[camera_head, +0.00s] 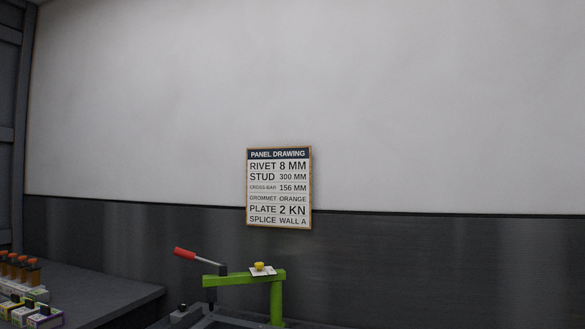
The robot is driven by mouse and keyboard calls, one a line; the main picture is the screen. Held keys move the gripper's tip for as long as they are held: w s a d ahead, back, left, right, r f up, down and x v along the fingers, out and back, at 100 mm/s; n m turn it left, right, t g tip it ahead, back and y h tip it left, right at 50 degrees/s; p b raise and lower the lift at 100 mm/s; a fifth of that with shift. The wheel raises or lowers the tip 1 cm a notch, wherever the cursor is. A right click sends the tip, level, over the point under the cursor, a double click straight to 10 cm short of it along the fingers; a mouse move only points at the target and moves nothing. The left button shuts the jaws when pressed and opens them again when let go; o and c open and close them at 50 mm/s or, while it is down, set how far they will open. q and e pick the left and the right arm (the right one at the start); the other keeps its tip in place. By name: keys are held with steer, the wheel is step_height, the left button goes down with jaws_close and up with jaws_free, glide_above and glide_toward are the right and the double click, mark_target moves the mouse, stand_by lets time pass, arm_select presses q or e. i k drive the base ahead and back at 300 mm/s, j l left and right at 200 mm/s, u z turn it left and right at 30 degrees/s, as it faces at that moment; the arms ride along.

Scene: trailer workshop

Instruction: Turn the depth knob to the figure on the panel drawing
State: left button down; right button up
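The panel drawing (279,188) hangs on the wall, framed, with a dark heading. It reads rivet 8 MM, stud 300 MM, cross-bar 156 MM, grommet orange, plate 2 KN, splice wall A. Below it stands a green press (277,300) with a red-handled lever (186,254) sticking out to the left. A small yellow knob (259,266) sits on a pale plate (262,272) on top of the press arm. Its marks and setting are too small to read. Neither of my grippers shows.
A dark bench (120,287) is at the lower left. At its left end are several bottles with orange caps (34,264) and several small boxes (45,317). The bench top between these and the press is clear.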

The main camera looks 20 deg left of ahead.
mark_target(258, 266)
steer(key=i+j+z, duration=0.15)
steer(key=i+j, duration=0.2)
steer(key=i+j+z, duration=0.1)
steer(key=i+j, duration=0.2)
steer(key=j, duration=0.15)
